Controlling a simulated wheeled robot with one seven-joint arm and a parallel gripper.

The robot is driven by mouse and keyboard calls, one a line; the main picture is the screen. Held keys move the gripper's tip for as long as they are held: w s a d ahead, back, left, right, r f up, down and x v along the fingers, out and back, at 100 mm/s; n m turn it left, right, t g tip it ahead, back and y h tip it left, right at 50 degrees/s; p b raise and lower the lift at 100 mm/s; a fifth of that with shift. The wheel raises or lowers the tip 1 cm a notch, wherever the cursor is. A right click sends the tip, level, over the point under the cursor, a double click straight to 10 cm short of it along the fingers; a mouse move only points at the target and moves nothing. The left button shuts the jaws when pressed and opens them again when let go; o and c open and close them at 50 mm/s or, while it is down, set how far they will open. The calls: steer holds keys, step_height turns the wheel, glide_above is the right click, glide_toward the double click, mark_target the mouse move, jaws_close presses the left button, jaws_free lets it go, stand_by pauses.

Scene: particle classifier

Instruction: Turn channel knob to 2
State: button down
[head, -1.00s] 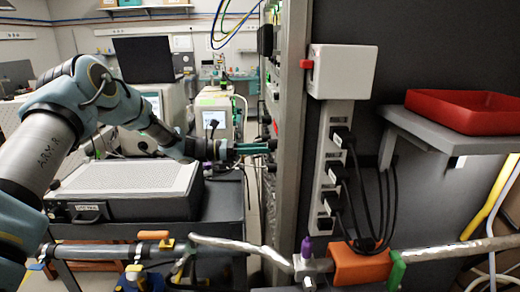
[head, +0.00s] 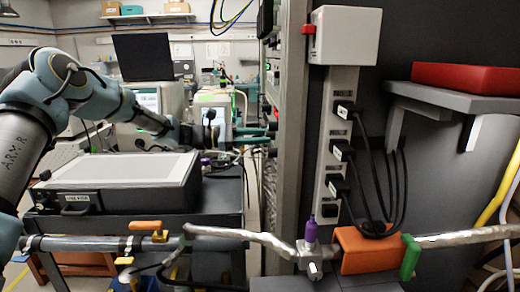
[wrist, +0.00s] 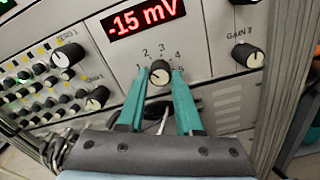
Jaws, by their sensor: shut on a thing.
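The channel knob (wrist: 160,72) is a small black knob with a pale cap on a grey panel, with the numbers 1 to 5 arced around it. My gripper (wrist: 159,76) has its two teal fingers on either side of this knob, shut on it. Which number the knob's mark points to is too small to tell. In the head view my gripper (head: 272,139) reaches right to the rack's edge, and the knob is hidden there.
A red display (wrist: 142,18) above the knob reads -15 mV. A GAIN knob (wrist: 248,56) is to the right, and an ZERO-type knob (wrist: 67,55) and several small knobs are to the left. In the head view, a box (head: 120,183) lies below my arm, and a pipe (head: 240,236) crosses in front.

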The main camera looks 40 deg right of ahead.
steer(key=shift+m+b, duration=1.6)
steer(key=shift+b, duration=0.2)
steer(key=c, duration=0.6)
jaws_free()
steer(key=b+v, duration=0.2)
steer(key=v, duration=0.9)
